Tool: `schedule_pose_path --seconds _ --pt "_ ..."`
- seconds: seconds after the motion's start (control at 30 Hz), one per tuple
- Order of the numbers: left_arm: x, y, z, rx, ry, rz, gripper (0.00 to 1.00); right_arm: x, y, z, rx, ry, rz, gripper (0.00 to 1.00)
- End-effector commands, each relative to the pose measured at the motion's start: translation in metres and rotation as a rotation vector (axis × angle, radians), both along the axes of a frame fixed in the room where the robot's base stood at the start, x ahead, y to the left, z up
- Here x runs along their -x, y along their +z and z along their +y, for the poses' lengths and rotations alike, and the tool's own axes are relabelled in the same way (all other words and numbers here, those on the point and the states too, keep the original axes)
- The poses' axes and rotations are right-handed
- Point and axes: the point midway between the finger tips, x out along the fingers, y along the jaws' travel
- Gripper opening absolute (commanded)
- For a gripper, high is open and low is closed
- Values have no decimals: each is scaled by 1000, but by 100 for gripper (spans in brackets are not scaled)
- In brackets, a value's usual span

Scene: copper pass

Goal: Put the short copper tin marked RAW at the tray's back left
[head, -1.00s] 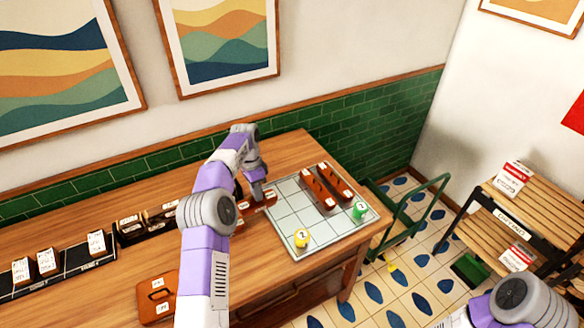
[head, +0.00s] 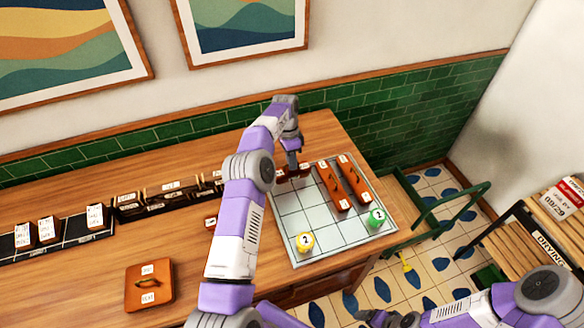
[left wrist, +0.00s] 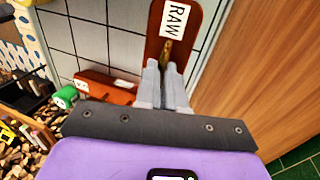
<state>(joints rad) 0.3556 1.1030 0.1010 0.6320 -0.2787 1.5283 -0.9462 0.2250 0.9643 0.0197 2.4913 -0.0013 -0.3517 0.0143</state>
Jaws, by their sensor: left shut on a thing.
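My left gripper (head: 292,171) is shut on a copper tin marked RAW (head: 304,167) at the tray's back edge, toward its left. The left wrist view shows the RAW label and the tin (left wrist: 157,48) between the fingers (left wrist: 166,82). I cannot tell whether the tin touches the tray. The white gridded tray (head: 290,229) lies on the wooden table. Two longer copper tins (head: 333,186) (head: 361,192) stand side by side on it, right of the gripper. My right gripper cannot be made out; only part of its arm shows at the bottom right.
A square copper tin (head: 149,287) lies on the table's left part. A green cart (head: 440,222) stands beyond the table.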

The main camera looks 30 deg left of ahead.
Motion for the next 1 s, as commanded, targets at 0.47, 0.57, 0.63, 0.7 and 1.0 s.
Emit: schedule_pose_path --seconds 0.47,0.57,0.63,0.7,1.0 --pt "0 -32 0 1 0 -1 0 0 0 0 0 0 -1 84" --pt "0 -33 0 1 0 1 21 0 0 0 0 0 -1 84" --pt "0 -33 0 1 0 1 32 0 0 0 0 0 -1 84" --pt "0 -33 0 1 0 1 34 0 0 0 0 0 -1 84" --pt "0 -30 1 0 1 0 34 0 2 0 0 0 -1 84"
